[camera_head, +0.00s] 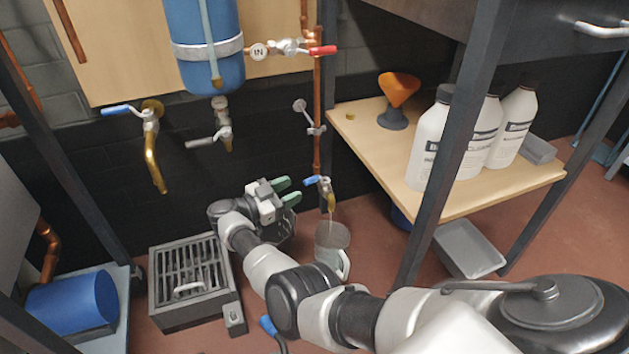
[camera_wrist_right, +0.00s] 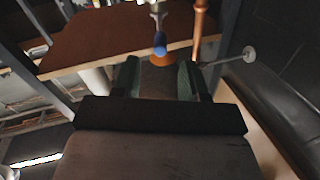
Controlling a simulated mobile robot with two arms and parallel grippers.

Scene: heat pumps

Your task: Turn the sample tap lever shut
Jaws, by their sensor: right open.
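The sample tap (camera_head: 328,190) is a small brass tap low on the copper pipe, with a blue lever (camera_head: 311,181) pointing left. A thin stream seems to run from its spout into a clear jug (camera_head: 331,243) below. My right gripper (camera_head: 290,190) is just left of the lever, its green-tipped fingers open and apart from it. In the right wrist view the blue lever end (camera_wrist_right: 160,42) shows beyond and between the open fingers (camera_wrist_right: 160,75). The left gripper is not in view.
Another blue-handled tap (camera_head: 150,125) with a brass spout hangs at left. A red-handled valve (camera_head: 322,50) sits above. A dark grated box (camera_head: 190,280) stands on the floor. A wooden shelf (camera_head: 390,150) with white bottles (camera_head: 432,140) and an orange funnel (camera_head: 398,90) is at right, behind a dark post.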

